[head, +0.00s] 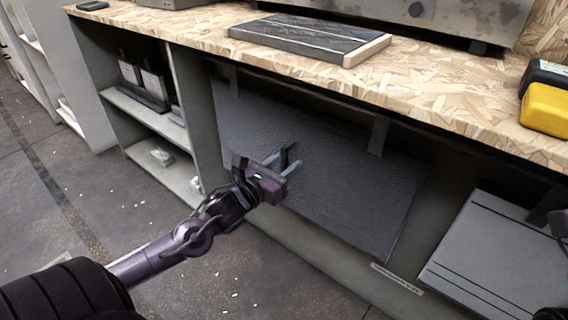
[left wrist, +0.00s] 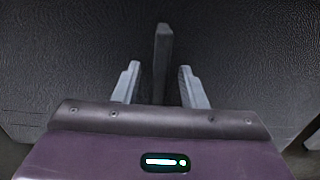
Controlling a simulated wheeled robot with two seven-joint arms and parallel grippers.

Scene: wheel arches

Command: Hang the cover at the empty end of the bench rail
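A large dark grey textured cover (head: 345,195) hangs upright under the bench top, with grey straps at its upper edge. A dark upright handle bar stands out from its middle, and the bar also shows in the left wrist view (left wrist: 163,55). My left gripper (head: 283,162) is in front of the cover at this bar. In the left wrist view its two fingers (left wrist: 160,85) are apart, one on each side of the bar, with gaps visible. Dark parts at the right edge of the head view may be my right arm; its fingers cannot be made out. The rail is mostly hidden.
The chipboard bench top (head: 440,85) carries a dark slab (head: 305,35) and a yellow-and-black case (head: 545,100). An open shelf unit (head: 150,110) stands left of the cover. A light grey striped panel (head: 490,255) is at the lower right. The floor at left is mostly clear.

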